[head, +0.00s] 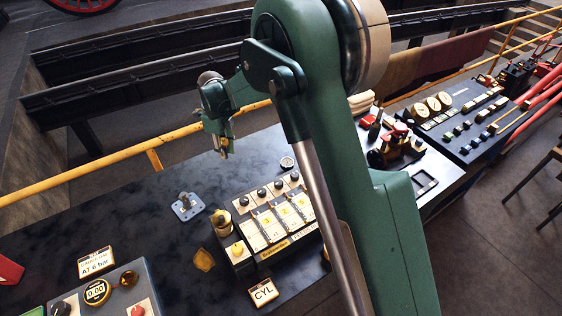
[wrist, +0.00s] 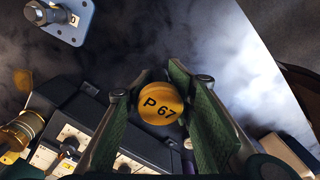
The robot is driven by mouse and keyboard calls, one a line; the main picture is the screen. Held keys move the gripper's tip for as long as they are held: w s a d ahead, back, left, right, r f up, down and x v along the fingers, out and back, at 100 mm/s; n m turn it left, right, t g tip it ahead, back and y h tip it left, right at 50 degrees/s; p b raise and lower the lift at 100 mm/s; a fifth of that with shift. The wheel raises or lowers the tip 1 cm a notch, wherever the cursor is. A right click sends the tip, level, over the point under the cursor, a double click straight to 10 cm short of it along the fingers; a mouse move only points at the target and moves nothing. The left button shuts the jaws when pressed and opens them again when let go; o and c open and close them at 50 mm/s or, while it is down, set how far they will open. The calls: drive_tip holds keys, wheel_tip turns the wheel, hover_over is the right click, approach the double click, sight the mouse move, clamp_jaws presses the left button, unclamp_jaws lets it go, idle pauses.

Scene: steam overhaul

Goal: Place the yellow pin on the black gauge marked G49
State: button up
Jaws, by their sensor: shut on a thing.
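The yellow pin (wrist: 160,103) shows in the wrist view as a round yellow head marked "P 67", between the two green fingers of my gripper (wrist: 165,108). My gripper is shut on it. In the head view my gripper (head: 223,146) hangs above the dark bench, with a bit of yellow at its tips. A small round dial with a dark rim (head: 287,163) lies on the bench, right of and below my gripper in the head view. I cannot read a mark on it, so I cannot tell whether it is G49.
A panel box with several knobs (head: 270,222) stands in front of the dial. A brass-topped cylinder (head: 222,222) is at its left corner. A pale blue plate with a metal post (head: 187,206) lies further left. A yellow rail (head: 110,163) runs behind.

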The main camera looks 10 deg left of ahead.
drive_tip(key=w+d+r+m, duration=0.1)
drive_tip(key=w+d, duration=0.3)
drive_tip(key=d, duration=0.8)
drive_tip(key=w+d+r, duration=0.3)
drive_tip(key=w+d, duration=0.1)
drive_tip(key=d, duration=0.7)
drive_tip(key=shift+w+d+r+m, duration=0.15)
drive_tip(key=shift+w+d+m, duration=0.15)
drive_tip(key=shift+d+m, duration=0.1)
hover_over(287, 162)
drive_tip(key=shift+f, duration=3.15)
drive_tip(key=shift+f, duration=0.1)
drive_tip(key=shift+f, duration=1.75)
drive_tip(key=shift+f, duration=0.2)
drive_tip(key=o, duration=1.3)
drive_tip(key=shift+d+r, duration=0.1)
drive_tip(key=shift+r, duration=0.1)
